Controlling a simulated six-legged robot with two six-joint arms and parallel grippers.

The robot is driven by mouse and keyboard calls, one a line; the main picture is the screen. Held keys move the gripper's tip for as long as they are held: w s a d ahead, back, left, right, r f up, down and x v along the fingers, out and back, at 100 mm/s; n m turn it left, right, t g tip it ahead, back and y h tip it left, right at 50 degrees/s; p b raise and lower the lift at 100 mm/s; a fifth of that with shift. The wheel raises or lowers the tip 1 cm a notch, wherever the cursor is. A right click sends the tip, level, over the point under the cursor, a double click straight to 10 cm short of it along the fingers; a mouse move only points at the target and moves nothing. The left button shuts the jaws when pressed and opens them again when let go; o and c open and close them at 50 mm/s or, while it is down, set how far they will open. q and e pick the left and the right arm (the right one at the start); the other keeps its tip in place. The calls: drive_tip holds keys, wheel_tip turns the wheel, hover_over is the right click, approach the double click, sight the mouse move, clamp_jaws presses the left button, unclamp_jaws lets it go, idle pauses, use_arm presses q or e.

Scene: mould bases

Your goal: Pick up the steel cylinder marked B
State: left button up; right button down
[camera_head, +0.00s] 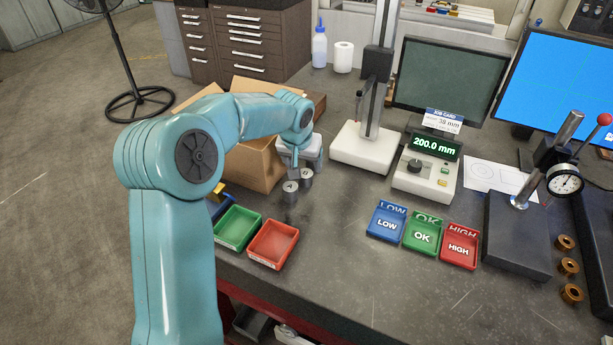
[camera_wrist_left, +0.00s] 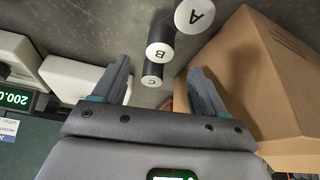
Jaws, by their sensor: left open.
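Three short cylinders with white lettered tops stand in a row in the left wrist view. The steel cylinder marked B (camera_wrist_left: 160,53) is the middle one, with cylinder A (camera_wrist_left: 194,17) above it and cylinder C (camera_wrist_left: 152,80) below. My left gripper (camera_wrist_left: 157,68) is open, its two fingers on either side of the view with C and B showing between them; nothing is held. In the head view the left gripper (camera_head: 297,164) points down over the bench by the cylinders (camera_head: 291,190). Two cylinders show there, their letters too small to read. My right gripper is out of view.
A cardboard box (camera_wrist_left: 250,75) stands close beside the cylinders. Green (camera_head: 238,228) and red (camera_head: 273,244) trays lie in front. A white-based stand (camera_head: 362,147) and the 200.0 mm readout (camera_head: 428,168) are to the right. LOW, OK and HIGH bins (camera_head: 422,236) sit farther right.

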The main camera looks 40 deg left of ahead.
sight(305, 174)
use_arm(q)
drive_tip(key=shift+s+f, duration=0.1)
drive_tip(key=shift+f, duration=0.05)
drive_tip(key=p+x, duration=0.1)
drive_tip(key=x, duration=0.4)
drive_tip(key=shift+f+p, duration=0.2)
drive_tip(key=shift+p, duration=0.2)
drive_tip(key=shift+s+d+r, duration=0.15)
drive_tip(key=shift+s+r, duration=0.05)
drive_tip(key=shift+w+f, duration=0.15)
drive_tip(key=c, duration=1)
clamp_jaws()
